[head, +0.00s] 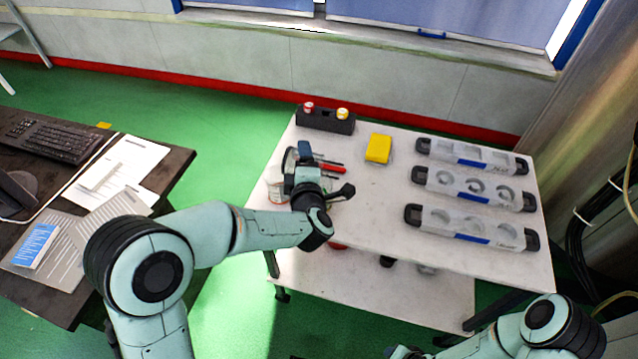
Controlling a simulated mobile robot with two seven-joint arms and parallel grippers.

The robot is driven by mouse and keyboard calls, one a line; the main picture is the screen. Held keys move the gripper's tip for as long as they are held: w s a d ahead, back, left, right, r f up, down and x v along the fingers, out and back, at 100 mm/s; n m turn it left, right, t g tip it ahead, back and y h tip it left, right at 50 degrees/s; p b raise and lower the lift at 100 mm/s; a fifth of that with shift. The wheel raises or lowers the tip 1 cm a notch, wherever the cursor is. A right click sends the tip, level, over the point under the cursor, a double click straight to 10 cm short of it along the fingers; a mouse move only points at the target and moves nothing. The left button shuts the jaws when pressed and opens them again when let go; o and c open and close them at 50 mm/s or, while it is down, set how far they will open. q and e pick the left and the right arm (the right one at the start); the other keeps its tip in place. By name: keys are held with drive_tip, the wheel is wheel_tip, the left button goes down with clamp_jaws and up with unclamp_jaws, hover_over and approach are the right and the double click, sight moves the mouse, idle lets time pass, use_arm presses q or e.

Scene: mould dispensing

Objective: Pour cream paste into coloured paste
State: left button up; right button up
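My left gripper (300,165) is over the left part of the white table, low near its surface. Its fingers are mostly hidden by my own wrist, so I cannot tell whether it is open or shut. A round, clear-looking container (289,160) shows right beside the gripper; I cannot tell whether it is held. Another clear container with a reddish edge (274,191) is partly hidden behind my wrist. I cannot make out cream or coloured paste in either. My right arm shows at the lower right, but its gripper is not in view.
A black holder (325,125) with a red-topped and a yellow-topped item stands at the table's back. A yellow block (378,148) and a red-handled tool (332,168) lie nearby. Three mould trays (472,157) (474,188) (471,227) lie at the right. The front middle of the table (365,225) is clear.

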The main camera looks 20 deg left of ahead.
idle(0.4)
use_arm(q)
drive_tip(key=shift+d+r+m+t+y, duration=0.3)
drive_tip(key=shift+d+r+m+y, duration=0.1)
drive_tip(key=shift+m, duration=0.4)
drive_tip(key=shift+d+r+m+t+b, duration=0.2)
drive_tip(key=shift+d+m+t+b, duration=0.2)
drive_tip(key=shift+m, duration=0.3)
drive_tip(key=shift+d+r+m+t+y+b, duration=0.25)
drive_tip(key=shift+d+m+y+b, duration=0.2)
drive_tip(key=shift+m, duration=0.35)
drive_tip(key=shift+f, duration=0.1)
idle(1.7)
